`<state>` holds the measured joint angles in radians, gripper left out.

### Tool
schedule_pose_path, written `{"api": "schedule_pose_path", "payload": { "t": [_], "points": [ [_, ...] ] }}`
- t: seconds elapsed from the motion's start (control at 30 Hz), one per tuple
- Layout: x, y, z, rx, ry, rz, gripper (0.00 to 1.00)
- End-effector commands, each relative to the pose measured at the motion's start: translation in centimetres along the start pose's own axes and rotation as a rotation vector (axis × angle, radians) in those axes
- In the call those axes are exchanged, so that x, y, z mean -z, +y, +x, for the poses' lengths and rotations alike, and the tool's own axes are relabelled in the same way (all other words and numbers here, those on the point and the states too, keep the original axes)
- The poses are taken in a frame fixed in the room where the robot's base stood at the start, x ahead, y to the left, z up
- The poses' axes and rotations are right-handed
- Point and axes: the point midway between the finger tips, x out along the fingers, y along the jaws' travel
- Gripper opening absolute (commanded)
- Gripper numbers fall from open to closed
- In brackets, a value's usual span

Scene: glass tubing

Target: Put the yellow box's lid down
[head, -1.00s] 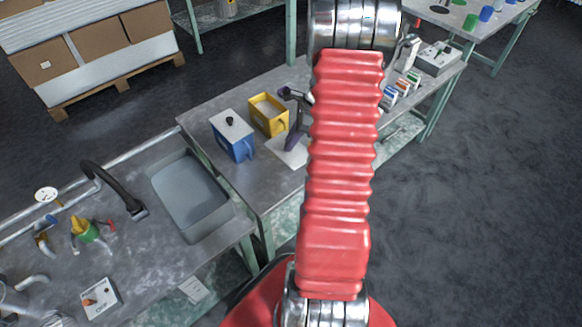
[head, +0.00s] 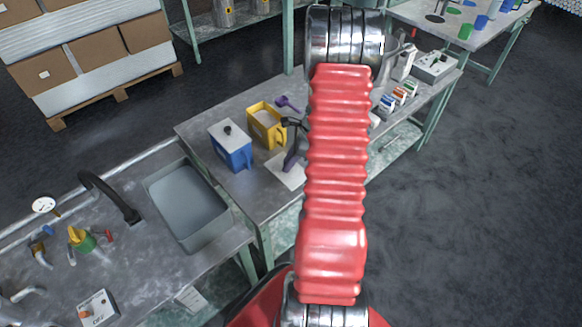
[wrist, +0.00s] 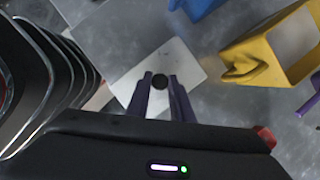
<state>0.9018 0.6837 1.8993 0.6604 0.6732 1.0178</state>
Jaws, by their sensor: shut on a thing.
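The yellow box (head: 262,137) stands open on the bench, with pale contents inside. It also shows at the upper right of the wrist view (wrist: 251,52). Its lid is a pale flat plate (head: 285,172) with a black knob. In the wrist view the lid (wrist: 185,62) lies below my gripper (wrist: 162,82), whose two purple fingers are shut on the black knob. In the head view my gripper (head: 292,158) is to the right of the boxes, partly beside my red arm. I cannot tell whether the lid touches the bench top.
A blue box (head: 230,150) with its lid on stands left of the yellow box. A purple scoop (head: 287,103) lies behind it. A sink basin (head: 190,205) is to the left. Small coloured boxes (head: 397,97) stand right of my arm. Bare bench lies in front of the blue box.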

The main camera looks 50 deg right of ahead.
Motion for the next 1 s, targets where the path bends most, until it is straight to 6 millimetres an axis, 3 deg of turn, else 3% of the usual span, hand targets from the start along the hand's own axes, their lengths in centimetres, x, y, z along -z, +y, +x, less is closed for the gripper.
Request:
{"api": "schedule_pose_path", "payload": {
  "t": [0.27, 0.6, 0.93, 0.97, 1.0],
  "points": [
    [0.2, 0.0, 0.3, -0.001, 0.0, 0.001, 0.0],
    [1.5, 0.0, 3.4, 0.001, 0.0, 0.002, 0.0],
    [1.5, 0.0, 3.5, 0.001, 0.0, 0.001, 0.0],
    [1.5, 0.0, 3.5, 0.001, 0.0, 0.001, 0.21],
    [1.5, 0.0, 3.5, 0.001, 0.0, 0.001, 0.24]
  ]
}}
